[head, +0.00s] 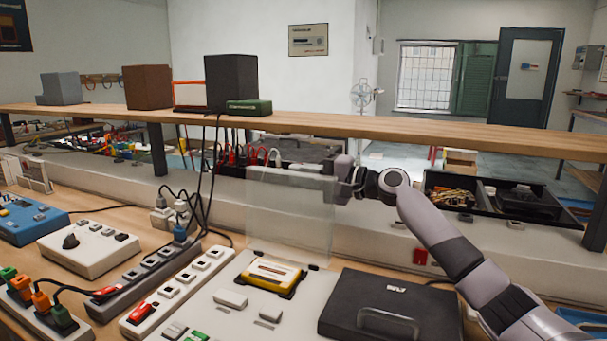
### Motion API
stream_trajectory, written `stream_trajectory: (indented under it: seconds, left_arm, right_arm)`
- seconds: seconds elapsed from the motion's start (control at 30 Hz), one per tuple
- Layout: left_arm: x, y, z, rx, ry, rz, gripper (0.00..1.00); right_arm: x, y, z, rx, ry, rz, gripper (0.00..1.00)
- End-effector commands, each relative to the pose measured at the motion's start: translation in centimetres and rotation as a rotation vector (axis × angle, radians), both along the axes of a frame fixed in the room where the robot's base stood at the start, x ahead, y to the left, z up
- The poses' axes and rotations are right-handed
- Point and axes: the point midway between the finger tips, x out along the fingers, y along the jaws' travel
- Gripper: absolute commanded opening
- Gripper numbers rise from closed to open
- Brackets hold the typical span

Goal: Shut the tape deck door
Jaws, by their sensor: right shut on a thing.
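The tape deck (245,318) is a pale grey unit at the front middle of the bench. Its clear door (290,222) stands open, close to upright, hinged at the deck's back edge. A yellow cassette (270,276) lies in the uncovered bay in front of the hinge. My right gripper (328,180) is at the upper right corner of the door, shut on it; the fingertips are small and hard to make out. My left gripper is not in view.
A black case with a handle (388,305) sits right of the bay. Power strips (145,279) and a white knob box (90,247) crowd the left, with cables hanging behind. A wooden shelf (330,123) spans the back. A black tray (500,200) stands at right.

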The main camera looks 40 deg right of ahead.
Motion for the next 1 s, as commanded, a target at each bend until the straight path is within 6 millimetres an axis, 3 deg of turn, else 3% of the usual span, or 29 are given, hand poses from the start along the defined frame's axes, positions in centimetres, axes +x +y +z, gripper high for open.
stream_trajectory:
  seconds: [0.17, 0.6, 1.0]
  left_arm:
    - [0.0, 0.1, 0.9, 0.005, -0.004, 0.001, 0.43]
    - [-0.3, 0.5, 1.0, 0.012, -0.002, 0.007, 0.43]
    - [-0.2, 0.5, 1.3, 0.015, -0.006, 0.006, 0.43]
  right_arm:
    - [-0.8, 1.7, 0.4, -0.013, 0.005, 0.006, 0.0]
    - [-3.4, 6.8, 1.4, -0.3, -0.146, 0.006, 0.0]
    - [-4.6, 9.0, 1.3, -0.432, -0.215, 0.003, 0.0]
